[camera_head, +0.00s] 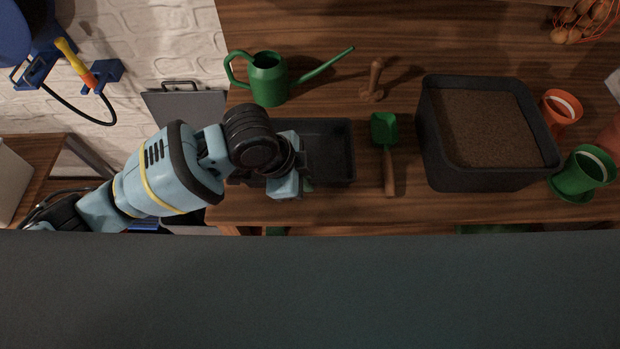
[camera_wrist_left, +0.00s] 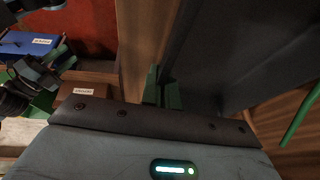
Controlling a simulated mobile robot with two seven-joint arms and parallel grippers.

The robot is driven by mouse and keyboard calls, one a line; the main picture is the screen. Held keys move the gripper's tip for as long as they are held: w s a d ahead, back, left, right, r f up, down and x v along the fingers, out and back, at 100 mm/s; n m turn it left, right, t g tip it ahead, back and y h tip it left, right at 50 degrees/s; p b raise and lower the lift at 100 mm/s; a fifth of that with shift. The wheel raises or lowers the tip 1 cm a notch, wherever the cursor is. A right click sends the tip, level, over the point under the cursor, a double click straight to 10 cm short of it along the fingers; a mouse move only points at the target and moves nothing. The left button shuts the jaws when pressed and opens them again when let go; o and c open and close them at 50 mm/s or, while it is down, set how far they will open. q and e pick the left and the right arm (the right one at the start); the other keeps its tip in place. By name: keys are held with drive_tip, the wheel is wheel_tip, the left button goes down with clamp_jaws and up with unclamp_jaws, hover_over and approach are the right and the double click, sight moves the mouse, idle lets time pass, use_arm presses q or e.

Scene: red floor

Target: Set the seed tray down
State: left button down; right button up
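The seed tray (camera_head: 330,150) is a dark, shallow rectangular tray, seen over the left part of the wooden bench in the head view. My left gripper (camera_head: 305,180) is at its near left part, and my arm hides the tray's left side. In the left wrist view the green fingertips (camera_wrist_left: 163,92) are close together at the edge of the dark tray (camera_wrist_left: 245,45), and they look shut on its wall. I cannot tell whether the tray's underside touches the bench.
A green watering can (camera_head: 269,80) stands behind the tray. A dark soil bin (camera_head: 433,150), orange pot (camera_head: 560,106) and green pot (camera_head: 582,172) stand further right.

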use_arm(q)
drive_tip(key=shift+w+d, duration=0.5)
drive_tip(key=shift+w, duration=0.2)
wheel_tip(320, 180, down, 3)
drive_tip(key=shift+w+f, duration=0.15)
drive_tip(key=shift+f, duration=0.2)
use_arm(e)
drive_tip(key=shift+s+f, duration=0.35)
drive_tip(key=shift+f, duration=0.05)
use_arm(q)
drive_tip(key=shift+f, duration=0.15)
drive_tip(key=c, duration=1.7)
unclamp_jaws()
